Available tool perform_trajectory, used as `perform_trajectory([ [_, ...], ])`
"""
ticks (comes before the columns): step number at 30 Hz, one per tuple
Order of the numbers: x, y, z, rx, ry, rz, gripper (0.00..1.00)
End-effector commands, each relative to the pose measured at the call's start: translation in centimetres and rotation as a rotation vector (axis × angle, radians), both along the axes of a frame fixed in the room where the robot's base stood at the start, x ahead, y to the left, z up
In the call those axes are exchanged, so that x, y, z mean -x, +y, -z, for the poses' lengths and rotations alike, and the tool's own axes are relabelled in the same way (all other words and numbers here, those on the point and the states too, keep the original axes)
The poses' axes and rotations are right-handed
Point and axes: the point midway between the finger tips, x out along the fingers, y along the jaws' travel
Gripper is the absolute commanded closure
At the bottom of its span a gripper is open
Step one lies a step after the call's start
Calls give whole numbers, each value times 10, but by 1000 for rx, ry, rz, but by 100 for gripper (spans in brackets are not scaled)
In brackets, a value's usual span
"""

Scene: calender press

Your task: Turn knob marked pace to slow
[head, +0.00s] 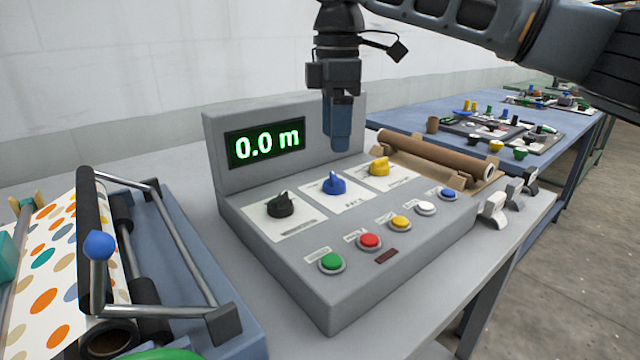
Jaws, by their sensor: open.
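The control box (345,300) is grey and has three knobs on white plates: black (281,204), blue (334,183) and yellow (379,165). The lettering under the blue knob seems to read PACE, but it is small and blurred. The blue knob's pointer points roughly to the back of the panel. The setting marks are too small to read. My gripper (338,143) hangs fingers down above and behind the blue knob, apart from it. It is open and empty, and its fingers overlap in this view.
A display (265,143) reads 0.0 m. Several coloured buttons, among them a green one (332,261) and a red one (369,241), line the front. A roller press (180,240) with a blue-balled handle stands at left. A brown roll (435,153) lies behind the box.

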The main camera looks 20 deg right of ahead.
Motion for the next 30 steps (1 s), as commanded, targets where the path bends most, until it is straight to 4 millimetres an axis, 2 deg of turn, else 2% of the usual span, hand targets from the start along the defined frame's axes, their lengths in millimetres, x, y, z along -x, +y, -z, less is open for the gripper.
perform_trajectory([
  [5,0,-3,11,6,6,9,31],
  [12,0,-3,48,6,6,8,31],
  [18,0,-2,70,4,4,6,31],
  [30,0,-2,77,4,4,6,33],
])
